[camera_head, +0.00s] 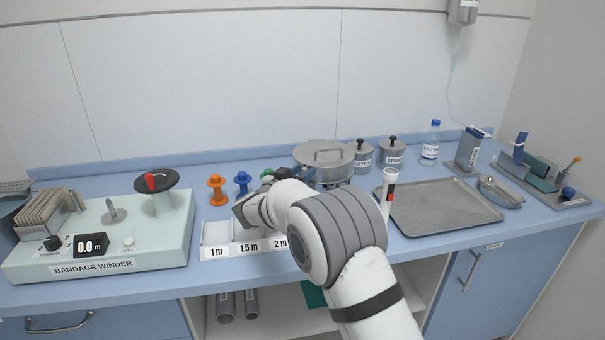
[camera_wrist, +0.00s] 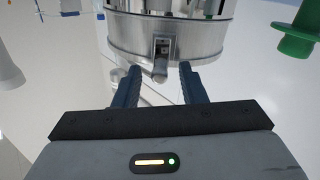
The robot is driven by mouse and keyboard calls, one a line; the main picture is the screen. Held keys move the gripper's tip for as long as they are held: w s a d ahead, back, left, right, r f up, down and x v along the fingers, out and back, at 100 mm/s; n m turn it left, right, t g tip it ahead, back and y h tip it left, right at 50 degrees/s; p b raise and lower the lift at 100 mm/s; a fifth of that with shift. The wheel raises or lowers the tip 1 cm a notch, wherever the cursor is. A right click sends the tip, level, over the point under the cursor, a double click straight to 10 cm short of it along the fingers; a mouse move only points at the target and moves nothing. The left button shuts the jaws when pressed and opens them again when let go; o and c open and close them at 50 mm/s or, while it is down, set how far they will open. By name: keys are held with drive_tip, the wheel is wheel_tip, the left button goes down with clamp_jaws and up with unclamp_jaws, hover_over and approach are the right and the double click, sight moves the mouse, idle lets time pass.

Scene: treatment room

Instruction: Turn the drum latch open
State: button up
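Nothing is between the fingertips except perhaps the latch's lower end; contact cannot be told. In the head view my arm hides the drum's lower front.
A green spool (camera_wrist: 299,32) stands close at the right in the wrist view. Blue (camera_head: 242,183) and orange (camera_head: 217,190) spools stand left of the drum. Labelled bins (camera_head: 216,252) lie in front. Two lidded canisters (camera_head: 363,158) and a metal tray (camera_head: 440,205) are to the right.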

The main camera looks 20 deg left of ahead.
drive_tip(key=shift+c, duration=0.6)
clamp_jaws()
drive_tip(key=shift+d, duration=0.1)
